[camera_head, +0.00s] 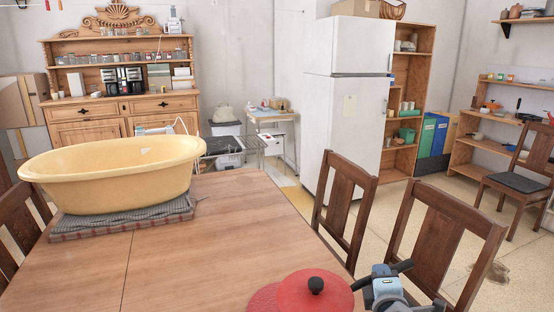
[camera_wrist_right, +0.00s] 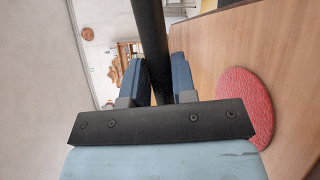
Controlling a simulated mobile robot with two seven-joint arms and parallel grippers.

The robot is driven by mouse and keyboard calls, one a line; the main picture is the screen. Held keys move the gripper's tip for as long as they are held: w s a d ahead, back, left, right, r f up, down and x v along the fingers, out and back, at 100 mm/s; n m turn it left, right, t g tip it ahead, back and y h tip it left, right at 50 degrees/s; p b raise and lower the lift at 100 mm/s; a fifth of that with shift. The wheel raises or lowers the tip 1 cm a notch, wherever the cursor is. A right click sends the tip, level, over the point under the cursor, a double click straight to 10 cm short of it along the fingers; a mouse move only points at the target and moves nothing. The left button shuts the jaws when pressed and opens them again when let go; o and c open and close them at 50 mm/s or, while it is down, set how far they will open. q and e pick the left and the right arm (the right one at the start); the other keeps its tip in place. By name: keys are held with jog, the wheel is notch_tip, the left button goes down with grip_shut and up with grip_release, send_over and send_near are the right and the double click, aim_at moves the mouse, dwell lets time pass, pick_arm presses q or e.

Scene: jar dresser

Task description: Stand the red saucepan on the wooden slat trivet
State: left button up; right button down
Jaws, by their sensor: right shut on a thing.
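The red saucepan (camera_head: 332,292) is at the bottom edge of the head view, with a red lid and black knob on top. Its lower part is cut off or hidden. My right gripper (camera_head: 383,276) is at its right side, shut on its black handle. In the right wrist view the handle (camera_wrist_right: 152,40) runs between the two blue fingers of the gripper (camera_wrist_right: 158,80). A flat red textured disc (camera_wrist_right: 245,100) lies on the table there; its edge also shows left of the pan in the head view (camera_head: 262,299). I cannot make out a wooden slat trivet. My left gripper is out of view.
A large yellow tub (camera_head: 115,175) stands on a grey mat on the wooden table (camera_head: 210,240). The table's middle is clear. Two wooden chairs (camera_head: 345,195) stand along its right edge. A white fridge (camera_head: 345,110) and a dresser (camera_head: 120,80) stand behind.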

pick_arm(q)
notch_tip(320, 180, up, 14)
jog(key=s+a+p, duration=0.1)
jog(key=p, duration=1.7)
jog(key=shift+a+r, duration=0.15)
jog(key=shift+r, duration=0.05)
pick_arm(e)
jog(key=s+r+n+y, duration=0.1)
jog(key=s+r+y, duration=0.1)
jog(key=s+r, duration=1.1)
jog(key=shift+r+n+y, duration=0.25)
jog(key=shift+n+y, duration=0.05)
jog(key=shift+y, duration=0.1)
jog(key=shift+f, duration=0.1)
